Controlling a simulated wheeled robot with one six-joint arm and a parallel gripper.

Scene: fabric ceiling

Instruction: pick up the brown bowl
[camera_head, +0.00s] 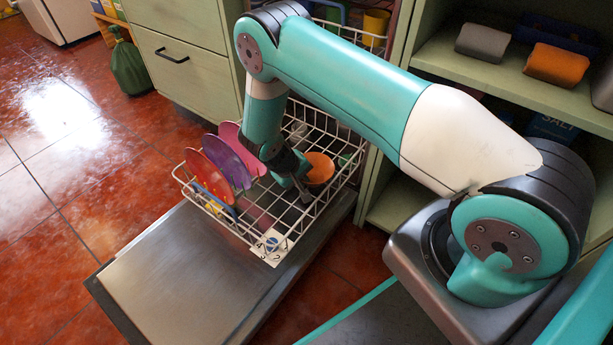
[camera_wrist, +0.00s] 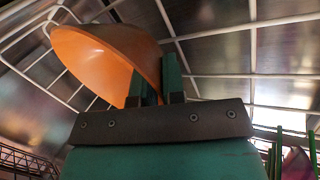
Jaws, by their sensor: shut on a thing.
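The brown bowl, orange-brown in these pictures, is in the dishwasher's white wire rack (camera_head: 285,246) in the head view (camera_head: 320,167). My gripper (camera_head: 301,181) reaches down into the rack at the bowl's left side. In the wrist view my gripper's fingers (camera_wrist: 160,85) are shut on the bowl's edge. The fingertips' grip is partly hidden behind the bowl. I cannot tell whether the bowl touches the rack.
Purple and pink plates (camera_head: 226,160) stand in the rack left of my gripper. The open dishwasher door (camera_head: 180,285) lies below the rack. Green shelves (camera_head: 440,65) hold rolled cloths at right. The red tiled floor at left is clear.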

